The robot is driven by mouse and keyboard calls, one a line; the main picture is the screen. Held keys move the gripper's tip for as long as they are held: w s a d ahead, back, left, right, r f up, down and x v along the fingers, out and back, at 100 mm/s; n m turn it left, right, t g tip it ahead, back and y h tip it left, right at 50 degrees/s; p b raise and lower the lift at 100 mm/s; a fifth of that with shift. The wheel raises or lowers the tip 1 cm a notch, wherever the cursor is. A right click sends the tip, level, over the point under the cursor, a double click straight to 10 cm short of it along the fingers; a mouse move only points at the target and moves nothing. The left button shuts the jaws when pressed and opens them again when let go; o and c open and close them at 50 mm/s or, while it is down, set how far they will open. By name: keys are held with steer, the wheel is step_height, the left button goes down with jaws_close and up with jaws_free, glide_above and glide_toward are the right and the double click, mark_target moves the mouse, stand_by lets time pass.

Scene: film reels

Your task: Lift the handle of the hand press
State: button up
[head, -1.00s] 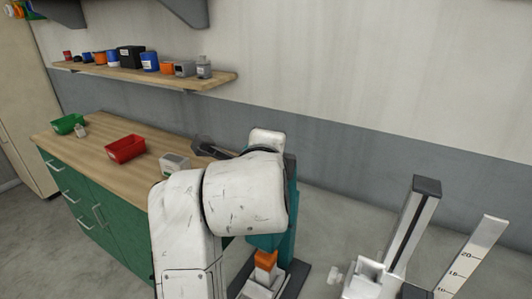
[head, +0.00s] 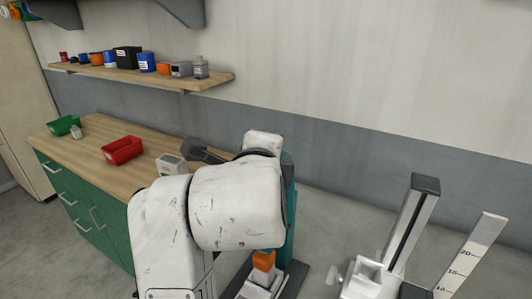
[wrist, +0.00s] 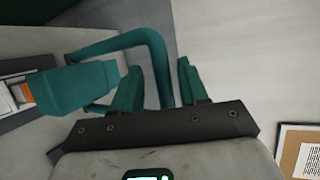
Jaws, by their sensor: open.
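The hand press (head: 289,225) is teal, with an orange part low on its front and a dark base. My white arm hides much of it in the head view. In the wrist view its teal body (wrist: 75,92) is at the left. A bent teal tube, which looks like its handle (wrist: 112,43), runs from the body to between the fingers. My gripper (wrist: 157,66) is open, one teal finger on each side of the tube. A gap shows on the left side; contact on the right is unclear. In the head view the fingers are hidden.
A green cabinet with a wooden top (head: 100,165) stands left, carrying a red bin (head: 122,150) and a green bin (head: 65,125). A wall shelf (head: 150,78) holds several small containers. A white device with a dark-topped post (head: 411,225) and a scale (head: 468,258) stand right.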

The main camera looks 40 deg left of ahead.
steer(key=b+v, duration=0.1)
steer(key=v, duration=0.7)
steer(key=shift+d, duration=0.15)
